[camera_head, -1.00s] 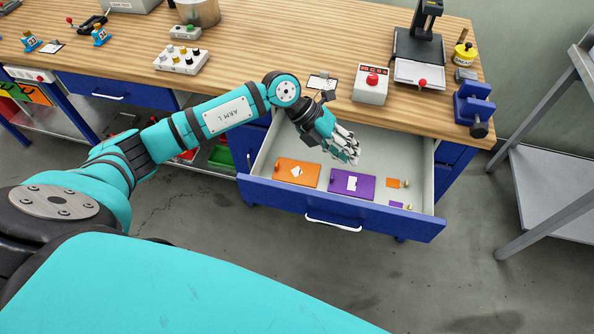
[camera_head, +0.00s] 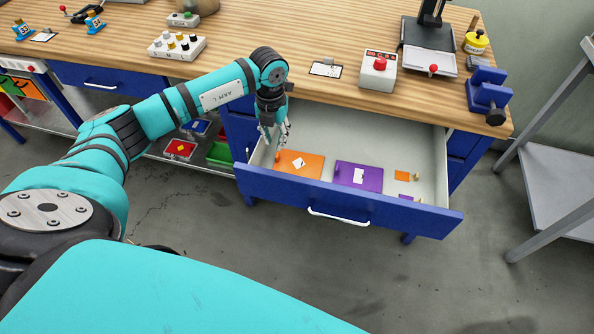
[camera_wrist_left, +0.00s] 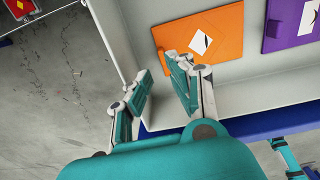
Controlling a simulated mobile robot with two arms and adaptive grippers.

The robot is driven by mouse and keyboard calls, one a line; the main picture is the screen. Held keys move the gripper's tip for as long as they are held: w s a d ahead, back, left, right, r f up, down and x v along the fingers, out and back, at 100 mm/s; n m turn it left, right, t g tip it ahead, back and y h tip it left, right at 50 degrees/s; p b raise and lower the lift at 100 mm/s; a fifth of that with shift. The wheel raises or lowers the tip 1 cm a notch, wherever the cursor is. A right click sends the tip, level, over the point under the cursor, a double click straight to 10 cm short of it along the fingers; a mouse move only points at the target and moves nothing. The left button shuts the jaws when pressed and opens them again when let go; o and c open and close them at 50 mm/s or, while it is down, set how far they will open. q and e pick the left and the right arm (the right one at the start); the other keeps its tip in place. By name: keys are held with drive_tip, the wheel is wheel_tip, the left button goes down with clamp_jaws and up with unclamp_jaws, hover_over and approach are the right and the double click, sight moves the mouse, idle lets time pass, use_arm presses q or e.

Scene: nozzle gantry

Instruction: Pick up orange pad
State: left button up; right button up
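A flat orange pad (camera_head: 313,168) with a white label lies at the left inside the open drawer. It also shows in the left wrist view (camera_wrist_left: 224,40), at the top centre. My left gripper (camera_head: 276,136) points down over the drawer's left end, beside the pad's left edge. In the wrist view my left gripper (camera_wrist_left: 158,76) has its fingers apart with nothing between them. The right finger overlaps the pad's near left corner in that picture; I cannot tell whether it touches. My right gripper is in neither view.
The blue drawer front (camera_head: 390,208) stands nearest me. A purple pad (camera_head: 371,178) lies to the right of the orange one, then a small orange square (camera_head: 402,175). The wooden bench top (camera_head: 240,66) overhangs behind, carrying a red-button box (camera_head: 379,79).

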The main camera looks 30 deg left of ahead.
sight(277, 155)
use_arm(q)
wheel_tip(277, 155, down, 7)
drive_tip(key=b, duration=0.4)
drive_tip(key=shift+d, duration=0.15)
drive_tip(key=shift+r, duration=0.2)
drive_tip(key=shift+c, duration=0.4)
clamp_jaws()
